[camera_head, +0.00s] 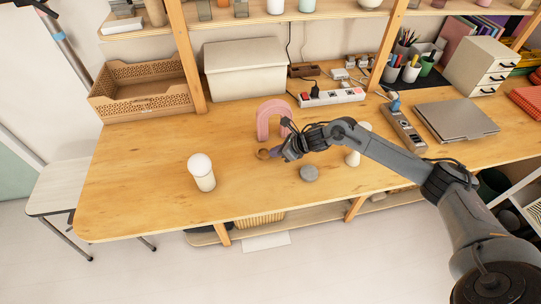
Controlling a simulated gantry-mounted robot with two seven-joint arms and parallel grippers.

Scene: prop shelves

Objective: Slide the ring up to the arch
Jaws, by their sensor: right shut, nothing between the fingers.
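A pink arch (265,108) stands on the wooden table, toward the back and near the middle. A small brown ring (262,154) lies on the table in front of the arch, with a gap of bare wood between them. My right gripper (279,154) is low over the table, just right of the ring. It is shut with nothing in it. The view is too small to tell whether its fingertips touch the ring. My left gripper is not in view.
A white round-topped cylinder (202,175) stands front left on the table (130,185). A grey disc (309,173) lies right of the ring. A white piece (353,159) stands partly behind my arm. A white box (243,72) and power strip (332,97) are behind the arch.

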